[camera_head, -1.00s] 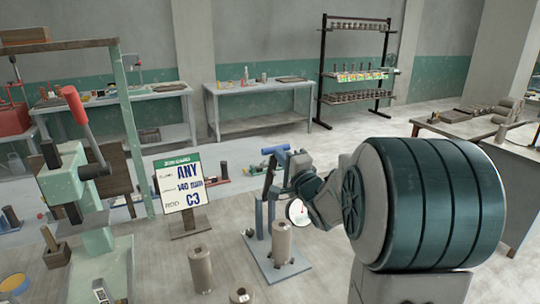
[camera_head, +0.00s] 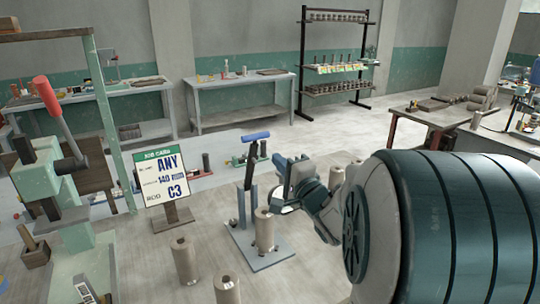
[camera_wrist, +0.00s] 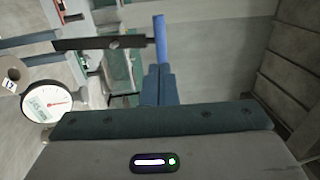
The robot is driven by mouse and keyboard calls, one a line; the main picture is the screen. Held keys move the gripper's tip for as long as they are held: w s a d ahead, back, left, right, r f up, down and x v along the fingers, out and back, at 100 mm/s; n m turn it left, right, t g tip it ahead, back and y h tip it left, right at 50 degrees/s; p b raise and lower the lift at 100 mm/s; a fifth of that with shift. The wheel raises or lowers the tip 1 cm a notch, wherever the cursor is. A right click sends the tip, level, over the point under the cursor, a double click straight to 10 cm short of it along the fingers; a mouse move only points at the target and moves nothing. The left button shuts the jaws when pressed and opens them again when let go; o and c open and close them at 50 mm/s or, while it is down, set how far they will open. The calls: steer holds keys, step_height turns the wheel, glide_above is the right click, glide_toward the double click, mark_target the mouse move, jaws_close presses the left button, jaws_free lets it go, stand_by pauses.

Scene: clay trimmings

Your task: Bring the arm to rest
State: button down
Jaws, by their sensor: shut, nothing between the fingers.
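My gripper (camera_head: 282,166) is in the middle of the head view, at the end of my bent arm. In the wrist view its teal fingers (camera_wrist: 158,84) are together with nothing held. A small press with a blue handle (camera_head: 255,137) stands just left of the gripper in the head view. The handle (camera_wrist: 160,37) and its dark lever (camera_wrist: 100,44) also show beyond the fingertips in the wrist view. The gripper looks apart from the handle. A round dial gauge (camera_wrist: 52,103) shows at the left of the wrist view; my gripper mostly hides it in the head view.
Clay cylinders (camera_head: 186,262) stand on and near the press's base plate (camera_head: 278,258). A job card (camera_head: 163,178) reads ANY, 140 mm, C3. A green press with a red lever (camera_head: 50,105) stands at left. Benches (camera_head: 245,105) and a rack (camera_head: 336,50) line the back. Open floor lies between.

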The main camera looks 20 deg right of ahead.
steer(key=s+a+f+n+g+h, duration=0.1)
steer(key=s+f+n+g+h, duration=0.4)
steer(key=s+f+n+g, duration=0.4)
steer(key=s+a+f+n+g+y, duration=0.1)
steer(key=s+a+f+n+g, duration=0.1)
steer(key=s, duration=0.5)
steer(key=s+a+f+n+g+y, duration=0.1)
steer(key=s+a+f+n+g, duration=0.2)
steer(key=s+a+n+g, duration=0.2)
steer(key=shift+s+a+f, duration=0.25)
steer(key=shift+s+a, duration=0.5)
steer(key=shift+s, duration=0.4)
